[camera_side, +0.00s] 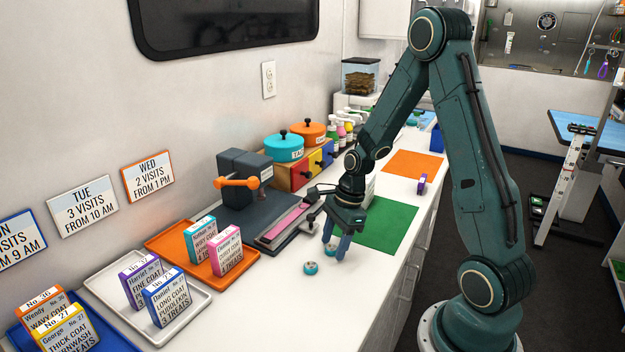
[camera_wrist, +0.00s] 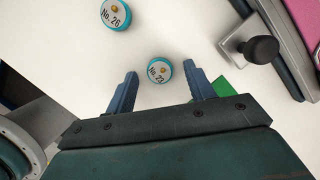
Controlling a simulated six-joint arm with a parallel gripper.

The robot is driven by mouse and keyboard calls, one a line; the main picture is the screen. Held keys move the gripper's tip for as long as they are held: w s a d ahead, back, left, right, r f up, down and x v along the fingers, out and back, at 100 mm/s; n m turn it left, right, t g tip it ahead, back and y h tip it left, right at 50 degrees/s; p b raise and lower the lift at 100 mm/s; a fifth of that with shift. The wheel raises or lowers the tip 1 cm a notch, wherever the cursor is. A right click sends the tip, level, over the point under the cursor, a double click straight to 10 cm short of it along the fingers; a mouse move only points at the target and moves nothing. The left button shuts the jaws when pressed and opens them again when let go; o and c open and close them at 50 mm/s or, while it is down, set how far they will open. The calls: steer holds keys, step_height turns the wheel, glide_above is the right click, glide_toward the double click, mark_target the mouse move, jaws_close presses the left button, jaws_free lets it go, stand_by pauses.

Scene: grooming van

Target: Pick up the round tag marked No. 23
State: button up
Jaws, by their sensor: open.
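The round tag marked No. 23 (camera_wrist: 160,70) lies flat on the white counter. It has a teal rim, a pale face and a small gold dot. In the wrist view it sits just beyond and between the fingertips of my gripper (camera_wrist: 161,80). My gripper is open with nothing between its fingers. In the side view my gripper (camera_side: 337,254) points down above the counter, and a tag (camera_side: 331,250) shows partly hidden behind its fingers. A second round tag, marked No. 26 (camera_wrist: 115,14), lies farther off in the wrist view, apart from No. 23.
A green mat (camera_side: 388,226) and an orange mat (camera_side: 415,164) lie on the counter. Trays with cards, such as the orange tray (camera_side: 172,241), stand at the left.

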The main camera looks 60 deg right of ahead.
mark_target(334, 246)
stand_by(0.4)
steer(key=c, duration=1)
steer(key=shift+c, duration=0.2)
steer(key=shift+r, duration=0.15)
step_height(334, 246, up, 20)
stand_by(0.6)
